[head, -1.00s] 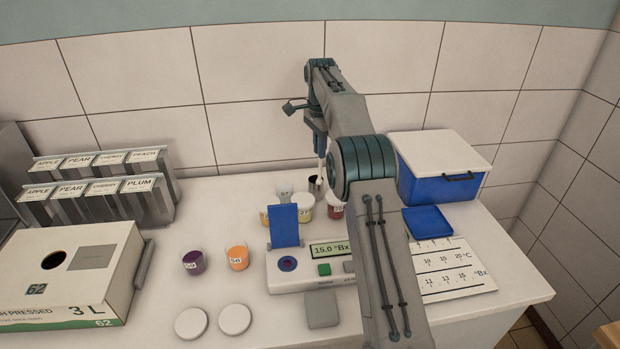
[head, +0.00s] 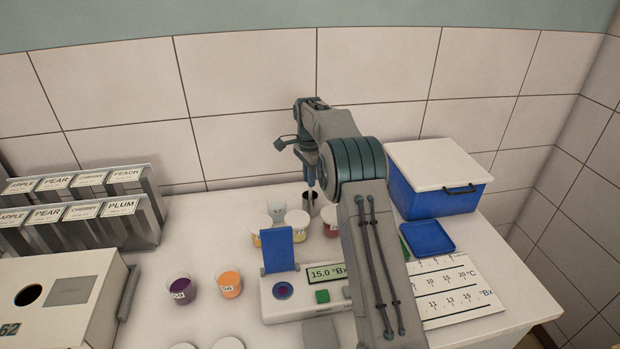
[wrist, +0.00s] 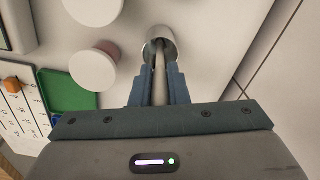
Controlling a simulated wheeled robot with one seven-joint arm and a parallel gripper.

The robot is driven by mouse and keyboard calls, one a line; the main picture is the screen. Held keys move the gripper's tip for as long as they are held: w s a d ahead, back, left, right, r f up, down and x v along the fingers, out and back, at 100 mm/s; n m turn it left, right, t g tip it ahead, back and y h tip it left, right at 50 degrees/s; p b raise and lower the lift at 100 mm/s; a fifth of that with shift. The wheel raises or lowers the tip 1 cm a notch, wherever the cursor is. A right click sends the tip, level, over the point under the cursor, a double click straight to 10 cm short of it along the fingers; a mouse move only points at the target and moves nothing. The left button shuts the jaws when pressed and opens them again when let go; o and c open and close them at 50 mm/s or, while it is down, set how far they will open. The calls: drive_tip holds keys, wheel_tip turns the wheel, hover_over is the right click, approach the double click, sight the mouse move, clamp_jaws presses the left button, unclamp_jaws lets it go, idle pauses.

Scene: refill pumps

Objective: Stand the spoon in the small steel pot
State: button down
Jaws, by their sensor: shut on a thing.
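The small steel pot (head: 311,198) stands at the back of the counter, behind the white-lidded cups. My gripper (head: 309,183) is directly above it, pointing down. In the wrist view my gripper (wrist: 160,92) is shut on the spoon (wrist: 160,72), a thin grey handle running between the fingers. The spoon's far end reaches into the outline of the pot's mouth (wrist: 163,31). How deep it sits, or whether it touches the bottom, I cannot tell. In the head view the spoon is mostly hidden by the gripper.
Lidded cups (head: 297,223) stand close in front of the pot. The refractometer (head: 315,290) with its raised blue flap (head: 278,250) is nearer. A blue box with a white lid (head: 440,190) is at the right. Purple (head: 181,289) and orange (head: 229,284) cups stand left.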

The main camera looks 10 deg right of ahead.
drive_tip(key=shift+f, duration=0.55)
drive_tip(key=c, duration=1.4)
unclamp_jaws()
